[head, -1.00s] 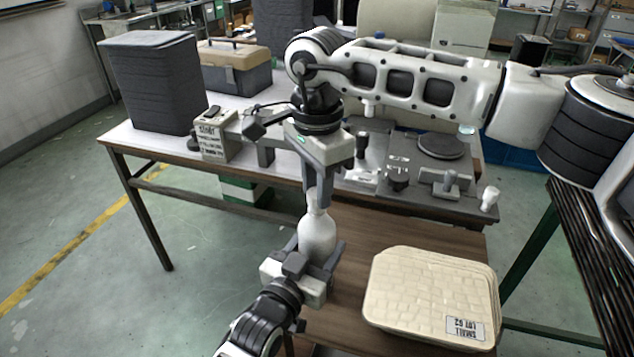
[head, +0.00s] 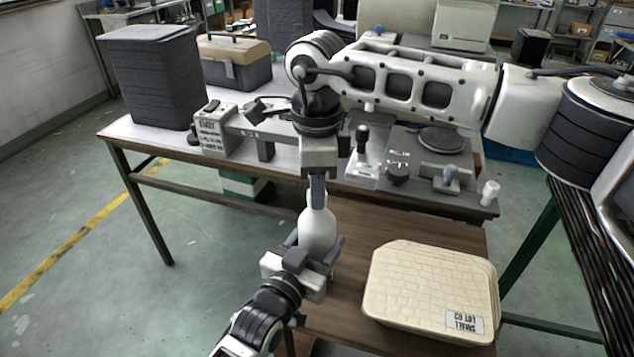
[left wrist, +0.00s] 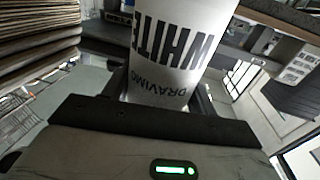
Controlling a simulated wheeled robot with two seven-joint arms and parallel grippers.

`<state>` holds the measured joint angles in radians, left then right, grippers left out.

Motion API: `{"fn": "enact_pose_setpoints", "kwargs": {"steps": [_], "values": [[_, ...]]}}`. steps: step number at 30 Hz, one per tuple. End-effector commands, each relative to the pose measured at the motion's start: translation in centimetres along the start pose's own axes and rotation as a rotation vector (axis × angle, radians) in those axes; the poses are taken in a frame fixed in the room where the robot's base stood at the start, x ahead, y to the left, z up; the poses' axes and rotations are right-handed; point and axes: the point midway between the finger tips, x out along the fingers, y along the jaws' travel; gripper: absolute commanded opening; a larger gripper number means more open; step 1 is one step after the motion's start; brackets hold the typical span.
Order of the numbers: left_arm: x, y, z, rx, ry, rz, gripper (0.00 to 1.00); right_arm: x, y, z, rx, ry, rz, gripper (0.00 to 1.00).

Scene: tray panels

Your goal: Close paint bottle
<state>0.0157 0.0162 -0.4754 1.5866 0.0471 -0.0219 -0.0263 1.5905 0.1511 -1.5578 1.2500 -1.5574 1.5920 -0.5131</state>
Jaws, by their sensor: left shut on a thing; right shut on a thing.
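The white paint bottle (head: 317,231) stands upright, its neck pointing up, in the middle of the head view. In the left wrist view the bottle (left wrist: 172,50) shows the printed words WHITE and DRAVIMO. My left gripper (head: 317,248) is shut around the bottle's body from the front. My right gripper (head: 317,192) comes from above, pointing down, and is shut at the top of the bottle's neck. The cap is hidden by its fingers, so I cannot tell how the cap sits on the neck.
A cream tray stack (head: 430,290) labelled SMALL LOT 02 lies on the wooden table to the right. Behind stands a bench with a grey fixture plate (head: 405,180), a labelled block (head: 213,132), a dark bin (head: 155,80) and a toolbox (head: 235,65). Open floor is at left.

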Motion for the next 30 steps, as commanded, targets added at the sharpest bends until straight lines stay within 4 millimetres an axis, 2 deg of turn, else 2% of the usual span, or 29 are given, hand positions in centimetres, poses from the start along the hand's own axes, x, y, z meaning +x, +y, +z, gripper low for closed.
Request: {"fn": "enact_pose_setpoints", "kwargs": {"steps": [3,30], "values": [[-0.03,-0.05,0.13,0.002,-0.003,-0.001,0.0,-0.02,-0.02,0.01,0.307,-0.001,0.0,0.06],[-0.04,-0.06,0.15,0.002,-0.004,-0.001,0.0,0.06,-0.05,-0.08,2.691,-0.003,0.002,0.06]]}}
